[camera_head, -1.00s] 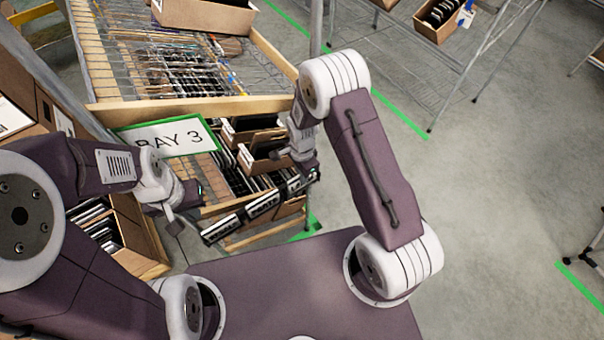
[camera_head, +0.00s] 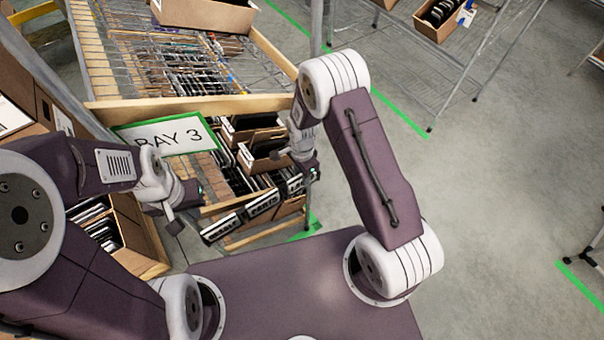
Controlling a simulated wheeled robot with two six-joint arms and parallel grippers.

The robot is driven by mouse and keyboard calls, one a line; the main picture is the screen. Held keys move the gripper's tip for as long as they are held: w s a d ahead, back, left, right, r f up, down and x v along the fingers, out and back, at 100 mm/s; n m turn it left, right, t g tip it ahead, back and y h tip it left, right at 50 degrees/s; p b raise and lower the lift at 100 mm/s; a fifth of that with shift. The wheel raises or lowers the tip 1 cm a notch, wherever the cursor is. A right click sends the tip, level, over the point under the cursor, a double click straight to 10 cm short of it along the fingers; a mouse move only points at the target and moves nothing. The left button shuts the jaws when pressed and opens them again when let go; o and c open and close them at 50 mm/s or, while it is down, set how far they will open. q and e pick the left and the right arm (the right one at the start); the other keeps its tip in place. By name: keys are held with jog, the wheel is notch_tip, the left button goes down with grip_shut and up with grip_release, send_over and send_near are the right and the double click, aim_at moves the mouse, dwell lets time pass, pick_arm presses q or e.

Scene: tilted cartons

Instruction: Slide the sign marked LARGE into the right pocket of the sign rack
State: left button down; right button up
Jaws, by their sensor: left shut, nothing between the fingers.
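The rack (camera_head: 262,228) under the BAY 3 board shows a stepped row of dark panels with white labels. The left panel (camera_head: 220,228) and middle panel (camera_head: 262,205) stick out at the front. A third labelled panel (camera_head: 295,185) is at the right, just below my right gripper (camera_head: 298,166). The lettering is too small to read, so I cannot tell which is the LARGE sign. My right gripper's fingers are small and partly hidden; I cannot tell whether they hold that panel. My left gripper (camera_head: 172,210) is shut and empty, left of the panels.
The BAY 3 board (camera_head: 167,136) with a green edge hangs above the rack. Cartons (camera_head: 264,158) of dark items sit behind the panels. An open carton (camera_head: 140,240) stands below my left gripper. A wire shelf (camera_head: 190,65) is behind.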

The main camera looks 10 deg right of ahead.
jog(key=shift+r, duration=0.1)
notch_tip(320, 180, up, 9)
jog(key=shift+f, duration=0.1)
dwell(0.3)
jog(key=s+d+r+n, duration=0.3)
jog(key=s+r+n, duration=0.1)
jog(key=s+n, duration=0.2)
jog(key=s+d+r+n+t, duration=0.1)
jog(key=s+d+r+n, duration=0.1)
jog(key=s+r+n, duration=0.2)
jog(key=s+n, duration=0.3)
jog(key=shift+d+r+n, duration=0.15)
jog(key=shift+d+n, duration=0.25)
jog(key=shift+s, duration=0.15)
